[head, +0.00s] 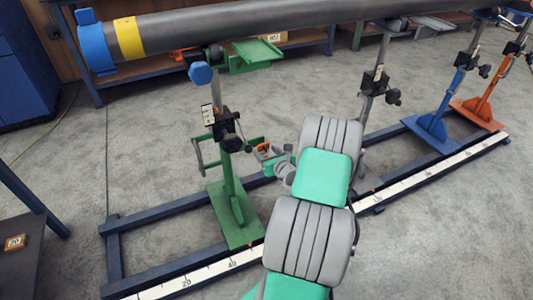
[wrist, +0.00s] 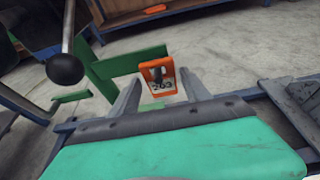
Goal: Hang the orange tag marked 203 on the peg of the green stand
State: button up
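The orange tag marked 203 (wrist: 161,87) shows face-on in the wrist view, beside the green arm of the stand. A dark shape shows in its upper opening; I cannot tell whether this is the peg passing through. The tag also shows small in the head view (head: 264,151). My gripper (wrist: 160,78) has its two fingers apart, one on each side of the tag, with small gaps visible at both edges. It also shows in the head view (head: 271,155), right of the green stand (head: 230,190). The green bracket (wrist: 124,62) lies left of the tag.
A large grey pipe (head: 230,24) with yellow and blue bands runs above. Blue (head: 432,125) and orange (head: 479,107) stands are at right on the blue rail frame. A dark ball-ended lever (wrist: 66,68) is close at left in the wrist view. A tagged table corner is lower left.

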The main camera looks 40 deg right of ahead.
jog(key=shift+o, duration=1.3)
